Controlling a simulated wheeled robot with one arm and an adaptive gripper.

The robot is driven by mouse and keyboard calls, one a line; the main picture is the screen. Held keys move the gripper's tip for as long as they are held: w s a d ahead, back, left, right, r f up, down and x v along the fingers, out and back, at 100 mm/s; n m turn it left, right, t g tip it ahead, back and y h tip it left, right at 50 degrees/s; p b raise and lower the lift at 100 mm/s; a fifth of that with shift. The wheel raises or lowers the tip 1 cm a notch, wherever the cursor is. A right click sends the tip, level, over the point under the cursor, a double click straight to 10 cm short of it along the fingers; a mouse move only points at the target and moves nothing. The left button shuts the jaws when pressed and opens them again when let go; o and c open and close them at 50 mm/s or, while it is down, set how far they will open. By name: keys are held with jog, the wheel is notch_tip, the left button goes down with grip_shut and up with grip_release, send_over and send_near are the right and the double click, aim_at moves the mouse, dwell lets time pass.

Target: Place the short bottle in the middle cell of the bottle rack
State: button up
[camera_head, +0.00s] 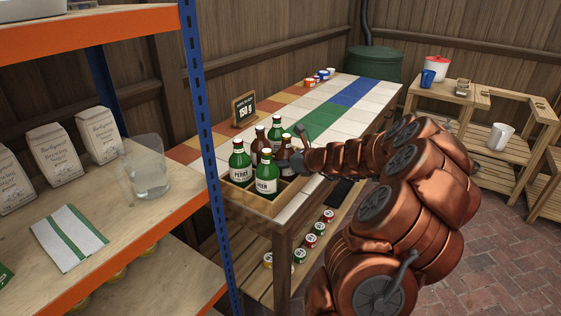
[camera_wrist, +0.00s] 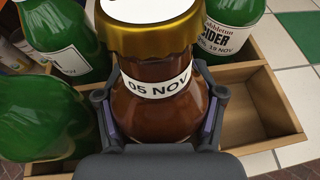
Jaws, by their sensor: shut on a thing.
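My gripper (camera_wrist: 158,118) is shut around the neck of a brown glass bottle (camera_wrist: 160,72) with a gold cap and a white band reading "05 NOV". Its lower part is hidden, so I cannot tell whether it rests in a cell. The wooden bottle rack (camera_head: 240,197) stands at the near end of the tiled counter, with green and brown bottles in it. In the wrist view, empty cells of the rack (camera_wrist: 262,72) show to the right of the held bottle. In the head view, my gripper (camera_head: 290,162) is at the rack's right side, among the bottles.
Green bottles (camera_wrist: 38,115) stand close on the left, and a green cider bottle (camera_wrist: 228,25) stands behind right. A price board (camera_head: 244,110) stands on the counter (camera_head: 318,112) behind the rack. A blue-orange shelf (camera_head: 208,110) with bags and a glass pitcher is at the left.

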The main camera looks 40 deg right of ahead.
dwell(0.3)
jog(key=o, duration=1.4)
jog(key=shift+o, duration=0.2)
jog(key=shift+s+r, duration=0.1)
jog(key=shift+r, duration=0.05)
jog(key=v, duration=1.1)
jog(key=shift+s+p, duration=0.4)
jog(key=shift+p, duration=0.05)
jog(key=shift+d, duration=0.15)
